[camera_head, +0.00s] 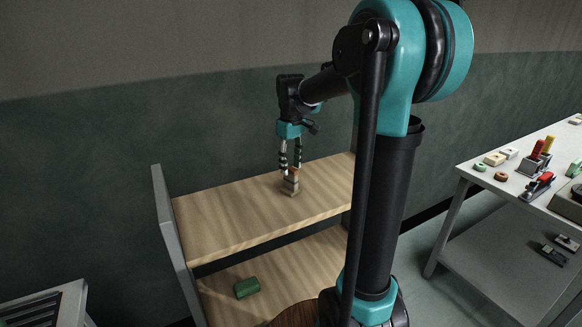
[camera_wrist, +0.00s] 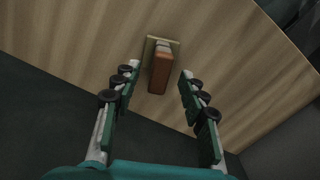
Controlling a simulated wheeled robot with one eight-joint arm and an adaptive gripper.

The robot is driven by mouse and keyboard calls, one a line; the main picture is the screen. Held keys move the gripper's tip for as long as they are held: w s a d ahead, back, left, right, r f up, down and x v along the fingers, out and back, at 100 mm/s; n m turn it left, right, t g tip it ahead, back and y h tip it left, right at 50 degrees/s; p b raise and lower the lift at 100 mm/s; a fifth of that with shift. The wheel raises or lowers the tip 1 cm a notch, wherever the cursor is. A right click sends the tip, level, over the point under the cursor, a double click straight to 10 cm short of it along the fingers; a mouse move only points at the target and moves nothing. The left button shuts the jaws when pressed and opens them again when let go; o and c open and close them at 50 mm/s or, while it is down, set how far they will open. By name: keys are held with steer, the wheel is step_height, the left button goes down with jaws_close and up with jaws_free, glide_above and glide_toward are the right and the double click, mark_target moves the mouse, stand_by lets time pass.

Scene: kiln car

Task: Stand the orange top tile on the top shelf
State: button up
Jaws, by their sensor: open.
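The orange tile (camera_head: 292,172) stands upright on a small tan block (camera_head: 290,188) on the wooden top shelf (camera_head: 230,215). In the wrist view the orange tile (camera_wrist: 159,72) rises from the pale base block (camera_wrist: 151,42), with a paler piece beside its far end. My gripper (camera_head: 291,168) points down just above and around the tile's upper part. In the wrist view my gripper (camera_wrist: 158,75) is open, its fingers spread to either side of the tile, with visible gaps. Whether the tile touches a finger cannot be told from the head view.
A lower shelf (camera_head: 280,290) holds a green block (camera_head: 247,288). A grey side panel (camera_head: 172,240) bounds the shelves on the left. A grey table (camera_head: 480,185) with tiles and tools stands at right. The top shelf around the stack is clear.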

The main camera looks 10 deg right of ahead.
steer(key=shift+r, duration=0.8)
step_height(320, 180, up, 12)
stand_by(0.6)
